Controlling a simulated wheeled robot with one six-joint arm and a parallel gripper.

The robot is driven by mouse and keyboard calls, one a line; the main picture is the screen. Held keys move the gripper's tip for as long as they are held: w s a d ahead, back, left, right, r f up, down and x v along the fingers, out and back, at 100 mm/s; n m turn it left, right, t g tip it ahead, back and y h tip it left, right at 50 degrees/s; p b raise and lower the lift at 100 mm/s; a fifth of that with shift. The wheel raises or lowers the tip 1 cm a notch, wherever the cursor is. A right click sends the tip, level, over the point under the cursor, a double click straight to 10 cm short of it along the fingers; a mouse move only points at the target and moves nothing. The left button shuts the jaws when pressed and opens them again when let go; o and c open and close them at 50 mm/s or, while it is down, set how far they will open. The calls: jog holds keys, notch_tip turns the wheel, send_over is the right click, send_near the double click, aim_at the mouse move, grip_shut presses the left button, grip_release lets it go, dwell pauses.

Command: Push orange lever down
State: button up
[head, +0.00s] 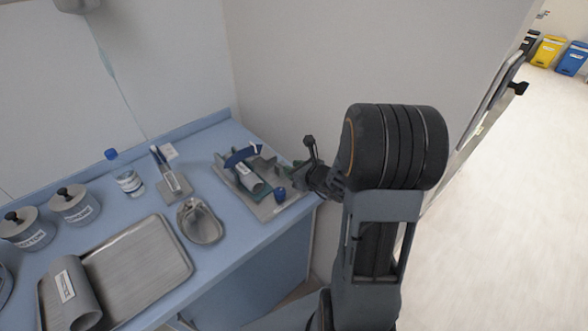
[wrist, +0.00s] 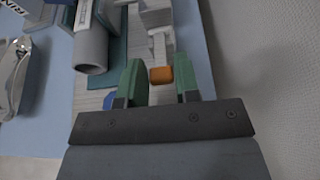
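The orange lever (wrist: 161,75) shows in the wrist view as a small orange block at the near end of a pale grey arm. It lies between the two green fingers of my gripper (wrist: 159,72) in the picture, with a gap on each side. My gripper is open and holds nothing. Whether it is above the lever or level with it, I cannot tell. In the head view the orange lever cannot be made out. My gripper (head: 296,168) is there at the right side of the grey board (head: 268,211) that carries the device.
A grey cylinder (wrist: 92,50) lies left of the fingers. The blue counter (head: 225,225) also holds a metal tray (head: 150,260), a kidney dish (head: 200,222), a bottle (head: 127,178) and lidded jars (head: 75,205). A wall (wrist: 262,70) stands close on the right.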

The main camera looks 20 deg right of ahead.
jog(key=c, duration=0.5)
jog(key=shift+f+t+b, duration=0.3)
jog(key=shift+f+b, duration=0.2)
jog(key=shift+b, duration=0.7)
jog(key=shift+s+f+t+b, duration=0.15)
jog(key=shift+t+b, duration=0.25)
jog(key=shift+b, duration=0.75)
jog(key=shift+r, duration=0.2)
jog(key=o, duration=0.9)
jog(key=shift+o, duration=0.2)
jog(key=shift+s+d, duration=0.1)
